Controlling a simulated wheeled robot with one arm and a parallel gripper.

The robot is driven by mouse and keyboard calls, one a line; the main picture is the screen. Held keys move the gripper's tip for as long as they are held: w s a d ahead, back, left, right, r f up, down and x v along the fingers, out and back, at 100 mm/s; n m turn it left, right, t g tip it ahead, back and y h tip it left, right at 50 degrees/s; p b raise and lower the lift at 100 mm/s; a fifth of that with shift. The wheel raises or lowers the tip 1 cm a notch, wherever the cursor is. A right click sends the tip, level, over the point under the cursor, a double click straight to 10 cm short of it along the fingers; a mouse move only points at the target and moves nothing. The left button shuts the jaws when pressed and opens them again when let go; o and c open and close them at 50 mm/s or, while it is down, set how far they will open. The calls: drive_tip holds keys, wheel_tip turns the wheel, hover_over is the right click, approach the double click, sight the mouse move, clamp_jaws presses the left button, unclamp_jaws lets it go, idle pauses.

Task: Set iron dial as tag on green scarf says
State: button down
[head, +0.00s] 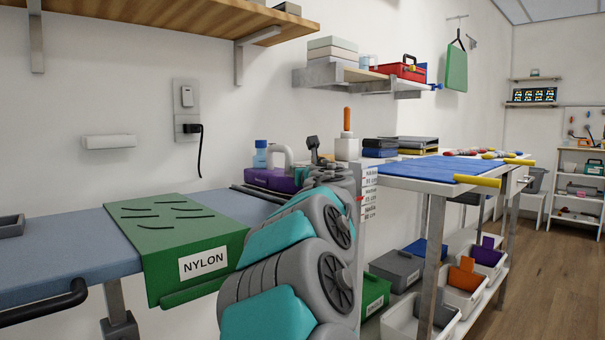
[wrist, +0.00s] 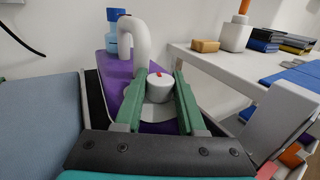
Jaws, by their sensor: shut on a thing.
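The green scarf (head: 190,238) lies over the ironing board, and its white tag (head: 203,263) reads NYLON. The purple iron (head: 268,179) with its white handle (head: 281,154) sits at the board's far end. In the wrist view the iron (wrist: 116,72) has a round white dial (wrist: 160,90) with a small red mark on its top at the far side. My gripper (wrist: 160,77) is shut on the dial, one green finger on each side. No setting words are readable around the dial. In the head view my arm hides the dial and the gripper's fingers.
A blue bottle (head: 260,155) stands behind the iron. A black cord (head: 199,150) hangs from the wall outlet. To the right is a table with a blue mat (head: 430,168) and a white bottle (head: 346,148); bins sit below it. A wooden shelf (head: 150,22) overhangs the board.

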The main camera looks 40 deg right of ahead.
drive_tip(key=m+h, duration=0.1)
drive_tip(key=g+h+p, duration=0.1)
drive_tip(key=shift+a+r+m+g+h+p, duration=0.15)
drive_tip(key=shift+r+m+g+h+p, duration=0.15)
drive_tip(key=shift+r+m+h, duration=0.1)
drive_tip(key=m+g+h+p, duration=0.1)
drive_tip(key=p, duration=0.1)
drive_tip(key=m+g+h+p, duration=0.1)
drive_tip(key=p, duration=0.1)
drive_tip(key=shift+w+a+r+m+g+h, duration=0.1)
drive_tip(key=shift+w+m+g+h, duration=0.05)
drive_tip(key=shift+m+g+h, duration=0.2)
drive_tip(key=m+g+h+p, duration=0.1)
drive_tip(key=g+p, duration=0.1)
drive_tip(key=m+g+h+p, duration=0.1)
drive_tip(key=m+p, duration=0.1)
drive_tip(key=p, duration=0.1)
drive_tip(key=shift+f+g+h, duration=0.3)
drive_tip(key=shift+g+h, duration=0.05)
drive_tip(key=shift+f+m+g+h+p, duration=0.15)
drive_tip(key=shift+m+g+h+p, duration=0.6)
drive_tip(key=shift+m+g, duration=0.7)
drive_tip(key=shift+g, duration=0.75)
drive_tip(key=c, duration=0.5)
unclamp_jaws()
drive_tip(key=v, duration=0.7)
drive_tip(key=shift+s+a+b, duration=0.2)
drive_tip(key=shift+a+b, duration=0.05)
drive_tip(key=shift+b, duration=0.05)
